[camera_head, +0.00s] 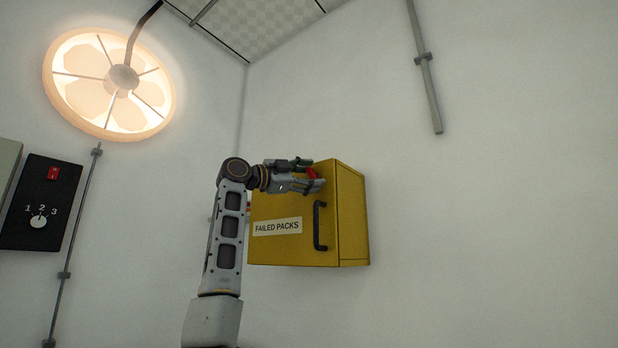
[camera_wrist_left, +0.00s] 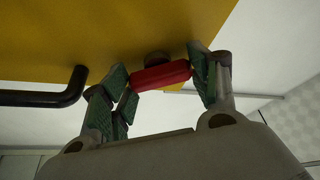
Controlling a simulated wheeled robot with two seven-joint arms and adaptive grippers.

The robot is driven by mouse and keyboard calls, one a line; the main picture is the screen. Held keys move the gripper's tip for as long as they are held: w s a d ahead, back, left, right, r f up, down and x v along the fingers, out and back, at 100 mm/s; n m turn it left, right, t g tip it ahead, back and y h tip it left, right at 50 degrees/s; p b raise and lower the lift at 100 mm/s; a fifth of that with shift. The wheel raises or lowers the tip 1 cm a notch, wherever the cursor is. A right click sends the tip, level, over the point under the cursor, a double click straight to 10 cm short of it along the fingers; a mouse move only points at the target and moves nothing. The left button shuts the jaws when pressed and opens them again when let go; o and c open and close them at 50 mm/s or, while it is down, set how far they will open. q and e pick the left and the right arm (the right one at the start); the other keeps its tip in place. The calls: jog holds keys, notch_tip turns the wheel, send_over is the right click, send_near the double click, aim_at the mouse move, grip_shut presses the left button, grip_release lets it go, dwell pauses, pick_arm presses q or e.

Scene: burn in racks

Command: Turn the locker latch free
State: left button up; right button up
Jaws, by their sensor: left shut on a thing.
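The yellow locker (camera_head: 354,220) is fixed to the wall and carries a "FAILED PACKS" label. Its door looks closed. The red latch (camera_head: 311,173) is near the top of the door, above the black handle. My left gripper (camera_head: 313,174) is at the latch. In the left wrist view the gripper (camera_wrist_left: 163,82) is shut on the red latch (camera_wrist_left: 160,76), with a green-padded finger at each end of it. A dark round pivot shows behind the latch, against the yellow door. My right gripper is not in view.
The black door handle (camera_head: 318,226) sits below the latch; it also shows at the left of the left wrist view (camera_wrist_left: 45,97). A black switch panel (camera_head: 38,203) and a round lamp (camera_head: 108,85) are at the left.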

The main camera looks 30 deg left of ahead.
pick_arm(q)
jog(key=m+g, duration=0.2)
jog(key=m, duration=0.4)
jog(key=shift+m, duration=0.3)
dwell(0.3)
jog(key=o, duration=1)
jog(key=shift+v, duration=5.95)
jog(key=shift+r, duration=0.2)
